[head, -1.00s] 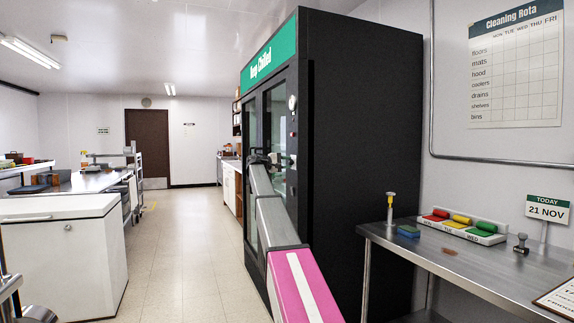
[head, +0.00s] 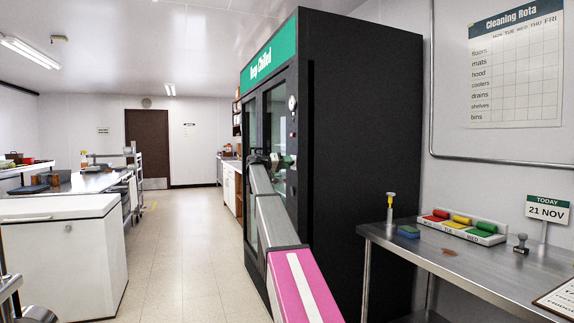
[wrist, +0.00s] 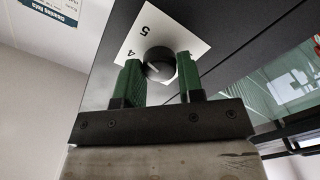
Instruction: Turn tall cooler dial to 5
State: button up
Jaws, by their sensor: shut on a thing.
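The tall cooler (head: 365,150) is a black cabinet with glass doors and a green "Keep Chilled" sign (head: 268,60). In the wrist view its dial (wrist: 159,65) is a round black knob with a short pale mark, on a white plate (wrist: 178,30) bearing the numbers 4 and 5. The rest of the scale is largely covered, and I cannot tell which number the mark meets. My gripper (wrist: 160,78) has its green fingers on either side of the knob and is shut on it. In the head view my gripper (head: 286,161) is at the cooler's front edge; the dial is hidden there.
A round gauge (head: 292,103) and a small red light (head: 292,134) sit above the dial. A steel table (head: 480,262) stands at right with colored blocks. A white chest (head: 65,255) is at left. The floor (head: 175,230) between is clear.

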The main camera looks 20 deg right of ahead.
jog(key=shift+m, duration=1.4)
jog(key=shift+f, duration=0.1)
jog(key=o, duration=0.9)
jog(key=a, duration=1)
jog(key=shift+s+a, duration=0.2)
jog(key=shift+a, duration=0.2)
